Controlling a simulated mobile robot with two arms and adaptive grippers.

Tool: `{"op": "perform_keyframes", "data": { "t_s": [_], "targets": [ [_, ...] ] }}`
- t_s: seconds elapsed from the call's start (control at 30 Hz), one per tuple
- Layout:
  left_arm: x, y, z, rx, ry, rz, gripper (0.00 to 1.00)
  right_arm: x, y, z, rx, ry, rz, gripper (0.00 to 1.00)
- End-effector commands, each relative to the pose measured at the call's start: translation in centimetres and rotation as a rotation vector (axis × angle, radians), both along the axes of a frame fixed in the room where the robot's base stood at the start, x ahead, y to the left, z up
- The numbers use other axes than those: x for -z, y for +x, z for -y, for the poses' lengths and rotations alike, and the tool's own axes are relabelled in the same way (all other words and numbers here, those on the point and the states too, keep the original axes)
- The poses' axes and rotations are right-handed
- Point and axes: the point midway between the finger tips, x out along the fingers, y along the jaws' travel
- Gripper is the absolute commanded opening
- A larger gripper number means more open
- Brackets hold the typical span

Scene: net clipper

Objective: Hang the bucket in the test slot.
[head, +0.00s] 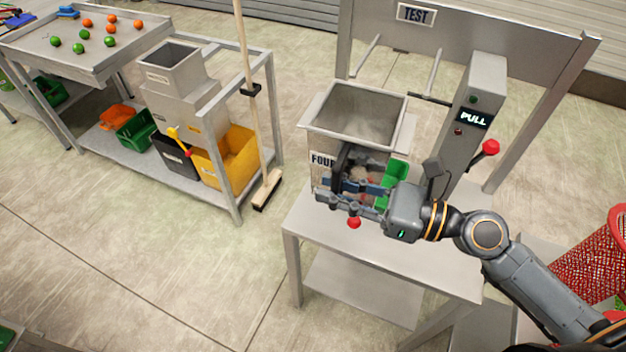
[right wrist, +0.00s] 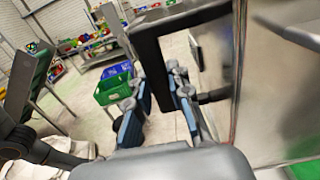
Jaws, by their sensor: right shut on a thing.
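The bucket (head: 352,108) is a grey metal, open-topped box with a partly hidden label starting "FOU". It looks upright and empty over the back of the metal table. My right gripper (head: 352,188) is in front of it, shut on its black handle (head: 342,160). In the right wrist view the handle (right wrist: 146,48) runs between the fingers, beside the bucket's shiny wall (right wrist: 280,90). The gripper hides the bucket's lower front, so I cannot tell whether it touches the table. The test slot, under a "TEST" sign (head: 416,14), has two prongs (head: 433,72) behind the bucket. My left gripper is out of view.
A post with a "PULL" label (head: 473,117) and red-knobbed lever (head: 489,148) stands right of the bucket. The table's front (head: 400,250) is clear. A green piece (head: 398,172) is beside the gripper. A broom (head: 250,90) leans by the left rack; a red basket (head: 590,265) is at right.

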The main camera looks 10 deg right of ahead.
Motion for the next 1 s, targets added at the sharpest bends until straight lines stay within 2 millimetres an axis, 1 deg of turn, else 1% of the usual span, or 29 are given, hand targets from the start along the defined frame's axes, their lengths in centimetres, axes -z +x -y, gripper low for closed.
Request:
{"op": "perform_keyframes", "data": {
  "t_s": [0.07,0.17,0.33,0.43,0.53,0.7,0.8,1.0],
  "targets": [
    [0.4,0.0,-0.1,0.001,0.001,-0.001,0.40,0.0,0.4,0.3,0.002,-0.002,0.007,0.00],
    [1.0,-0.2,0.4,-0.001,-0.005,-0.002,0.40,0.2,1.0,0.7,0.003,-0.002,0.007,0.00],
    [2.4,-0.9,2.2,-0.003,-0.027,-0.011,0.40,0.2,2.6,1.8,0.003,-0.002,0.008,0.00],
    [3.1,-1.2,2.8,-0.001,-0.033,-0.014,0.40,0.2,3.5,2.4,0.003,-0.002,0.009,0.00],
    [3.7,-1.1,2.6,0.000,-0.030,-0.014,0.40,0.2,4.3,2.9,0.003,-0.001,0.008,0.00],
    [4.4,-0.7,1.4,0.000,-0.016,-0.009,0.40,0.1,5.3,3.6,0.003,-0.002,0.007,0.00],
    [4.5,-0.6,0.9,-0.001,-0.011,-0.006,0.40,-0.1,5.6,3.8,0.002,0.000,0.006,0.00],
    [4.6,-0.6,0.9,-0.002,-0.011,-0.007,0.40,-0.2,5.7,3.9,0.002,0.001,0.005,0.00]
  ]
}}
